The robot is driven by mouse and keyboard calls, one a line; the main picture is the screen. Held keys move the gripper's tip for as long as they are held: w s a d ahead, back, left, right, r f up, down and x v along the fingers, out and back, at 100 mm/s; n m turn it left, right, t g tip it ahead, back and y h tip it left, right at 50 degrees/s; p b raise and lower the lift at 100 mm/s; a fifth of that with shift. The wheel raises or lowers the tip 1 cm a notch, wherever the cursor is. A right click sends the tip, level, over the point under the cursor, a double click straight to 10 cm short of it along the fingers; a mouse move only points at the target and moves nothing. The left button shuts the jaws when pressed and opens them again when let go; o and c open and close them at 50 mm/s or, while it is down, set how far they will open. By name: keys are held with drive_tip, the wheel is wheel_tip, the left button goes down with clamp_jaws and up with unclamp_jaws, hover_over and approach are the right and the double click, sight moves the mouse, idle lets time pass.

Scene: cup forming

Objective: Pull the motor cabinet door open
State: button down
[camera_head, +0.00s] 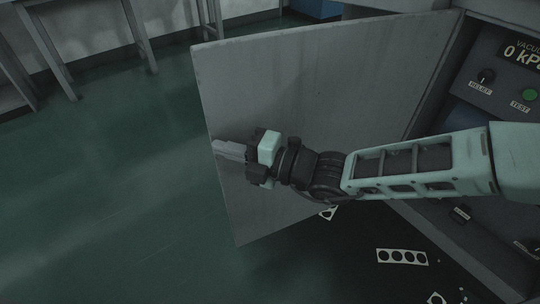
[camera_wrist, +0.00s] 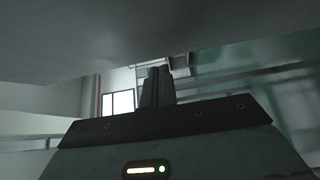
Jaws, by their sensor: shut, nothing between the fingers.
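The motor cabinet door (camera_head: 300,80) is a large flat grey panel. It stands swung out from the cabinet (camera_head: 480,110) at the right of the head view. My gripper (camera_head: 230,150) is in front of the panel in this view, its fingers pointing left near the door's free left edge. The fingers are shut and empty. In the wrist view the shut fingers (camera_wrist: 157,88) point away from the camera, under a broad grey surface (camera_wrist: 130,35) that looks like the door. I cannot tell whether the gripper touches the door. No handle is visible.
The cabinet front carries a gauge reading 0 kPa (camera_head: 522,52), a knob (camera_head: 486,76) and a green button (camera_head: 530,95). A punched strip (camera_head: 402,257) lies low at the cabinet's foot. The green floor (camera_head: 110,200) at left is clear. Table legs (camera_head: 140,35) stand at the back.

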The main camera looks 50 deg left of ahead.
drive_tip(key=p+v, duration=0.3)
drive_tip(key=v, duration=1.4)
drive_tip(key=shift+d, duration=0.2)
drive_tip(key=s+d+r+n+h, duration=0.2)
drive_tip(key=s+d+n+h, duration=0.15)
drive_tip(key=d+n, duration=0.45)
drive_tip(key=s+d+r+n+h, duration=0.2)
drive_tip(key=d+n+h, duration=0.3)
drive_tip(key=n, duration=0.5)
drive_tip(key=w+d+r+n+t+h, duration=0.1)
drive_tip(key=d+r+n+t+h, duration=0.25)
drive_tip(key=d+n, duration=0.7)
drive_tip(key=d+r+n+t+h, duration=0.25)
drive_tip(key=d+n+t, duration=0.25)
drive_tip(key=d+n, duration=0.55)
wheel_tip(320, 180, up, 23)
drive_tip(key=d+m+p, duration=0.1)
drive_tip(key=d+p, duration=0.1)
drive_tip(key=p, duration=2.2)
drive_tip(key=shift+w+d, duration=0.2)
drive_tip(key=shift+f+t+h, duration=0.1)
drive_tip(key=shift+t+h, duration=0.15)
